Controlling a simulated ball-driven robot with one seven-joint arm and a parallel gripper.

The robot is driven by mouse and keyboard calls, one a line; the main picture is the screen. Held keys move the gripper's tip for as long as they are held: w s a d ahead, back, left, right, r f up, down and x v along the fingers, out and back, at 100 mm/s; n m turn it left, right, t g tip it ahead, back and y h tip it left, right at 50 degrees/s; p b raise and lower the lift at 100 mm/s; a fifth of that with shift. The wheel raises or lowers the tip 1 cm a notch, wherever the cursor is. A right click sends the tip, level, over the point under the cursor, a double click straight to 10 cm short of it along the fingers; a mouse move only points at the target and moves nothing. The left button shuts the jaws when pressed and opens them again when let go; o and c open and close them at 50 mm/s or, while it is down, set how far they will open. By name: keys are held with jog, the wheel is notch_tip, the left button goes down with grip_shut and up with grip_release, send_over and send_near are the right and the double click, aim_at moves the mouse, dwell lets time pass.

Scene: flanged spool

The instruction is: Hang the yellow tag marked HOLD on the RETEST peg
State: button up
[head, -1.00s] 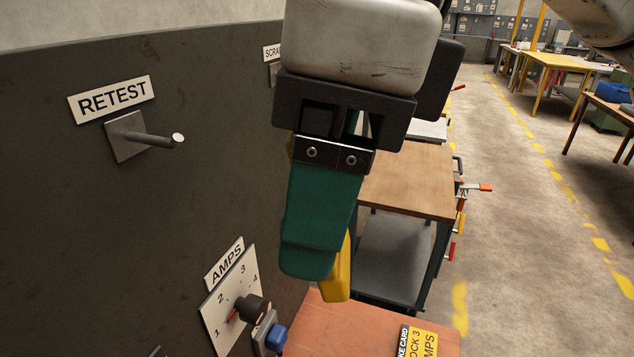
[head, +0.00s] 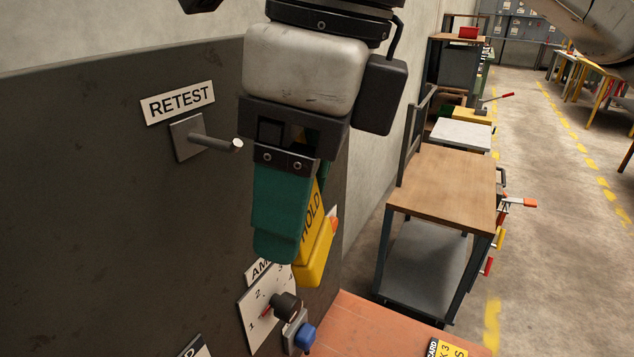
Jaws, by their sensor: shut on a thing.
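The RETEST peg (head: 218,144) sticks out from a square plate on the dark panel, under its white RETEST label (head: 178,103). It is bare. My gripper (head: 290,235) points down, just right of the peg in the picture, its green finger toward the camera. Part of the word HOLD is readable. The tag's hole is not visible. I cannot tell the depth gap between the tag and the peg.
Below the gripper are the AMPS dial (head: 270,300) and a blue button (head: 304,336) on the panel. An orange-brown bench top (head: 385,325) lies at the lower right with a yellow-and-black card (head: 447,348). A wooden-topped cart (head: 445,180) stands further right.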

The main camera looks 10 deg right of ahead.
aim_at(230, 147)
jog(key=shift+w+a+f+p, duration=0.25)
jog(key=shift+w+a+p, duration=0.1)
jog(key=shift+w+a, duration=0.8)
jog(key=shift+w+a+f+p, duration=0.2)
jog(key=shift+w+a+p, duration=0.15)
jog(key=shift+w+a, duration=0.8)
jog(key=shift+s+a, duration=0.25)
jog(key=shift+s, duration=0.05)
jog(key=o, duration=1.1)
